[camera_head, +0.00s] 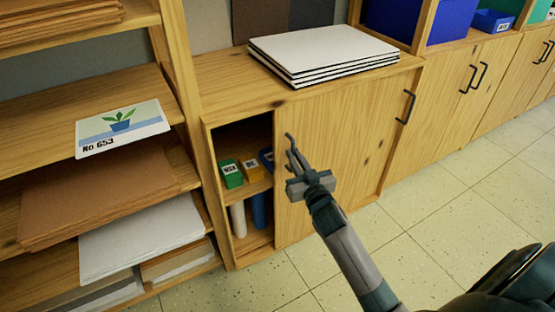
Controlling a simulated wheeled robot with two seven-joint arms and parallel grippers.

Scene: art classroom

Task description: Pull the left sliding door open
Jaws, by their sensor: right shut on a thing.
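The low wooden cabinet has a left sliding door (330,155) that stands partly open. A gap at the cabinet's left end shows the inside, and the door panel stands to the right of that gap. A dark handle (289,137) sits near the door's left edge. My right gripper (293,157) is shut on this handle, its arm reaching up from the bottom of the view. The fingers partly hide the handle's lower part. My left gripper is not in view.
Inside the gap are a green box (230,174), a yellow box (251,169) and rolled tubes (238,220). White boards (322,50) lie on the cabinet top. An open shelf unit (176,75) stands close on the left. Tiled floor (430,220) is clear in front.

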